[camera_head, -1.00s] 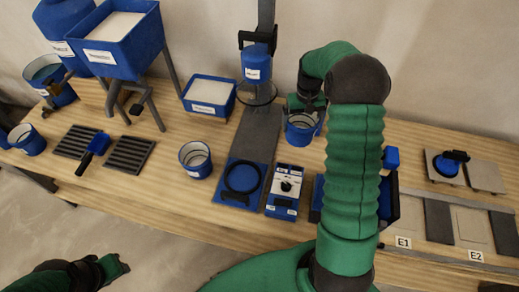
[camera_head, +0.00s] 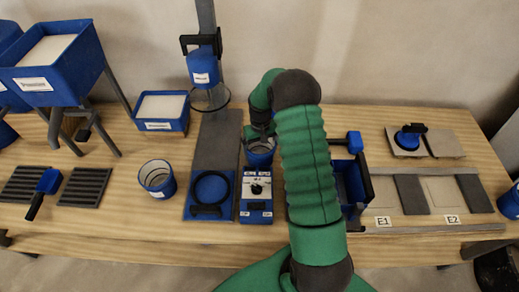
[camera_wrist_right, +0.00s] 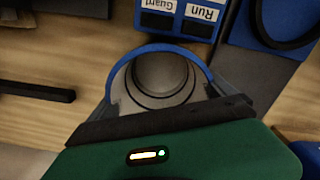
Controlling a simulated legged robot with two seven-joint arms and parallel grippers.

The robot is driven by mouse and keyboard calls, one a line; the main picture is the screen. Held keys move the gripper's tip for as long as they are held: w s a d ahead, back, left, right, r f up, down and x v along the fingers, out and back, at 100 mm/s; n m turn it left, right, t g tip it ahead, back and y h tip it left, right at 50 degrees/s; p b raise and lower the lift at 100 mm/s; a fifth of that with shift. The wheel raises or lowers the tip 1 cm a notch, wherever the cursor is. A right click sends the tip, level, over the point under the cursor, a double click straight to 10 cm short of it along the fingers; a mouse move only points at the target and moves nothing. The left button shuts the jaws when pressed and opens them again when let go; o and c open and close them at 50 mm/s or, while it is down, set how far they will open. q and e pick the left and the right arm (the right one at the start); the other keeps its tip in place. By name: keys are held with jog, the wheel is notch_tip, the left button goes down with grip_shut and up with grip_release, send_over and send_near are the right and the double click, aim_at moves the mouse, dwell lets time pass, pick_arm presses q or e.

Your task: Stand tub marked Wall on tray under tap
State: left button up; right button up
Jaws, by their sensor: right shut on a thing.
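My right gripper (camera_head: 262,137) is shut on a round tub (camera_head: 261,155) with a blue rim, behind the control box. The wrist view shows my right gripper (camera_wrist_right: 163,110) with its fingers at either side of the tub (camera_wrist_right: 163,78), which looks empty inside. I see no readable label on it. A second blue-rimmed tub (camera_head: 157,179) with a small unreadable label stands on the table to the left. My left gripper is not in view.
A blue plate (camera_head: 211,205) with a dark ring lies before the blue-headed stand (camera_head: 203,66). The control box (camera_head: 257,195) is beside it. A white-filled bin (camera_head: 162,111), a raised hopper (camera_head: 50,75) and slatted grates (camera_head: 84,187) stand left. A blue open box (camera_head: 352,188) is right of my arm.

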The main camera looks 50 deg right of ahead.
jog(key=o, duration=1.1)
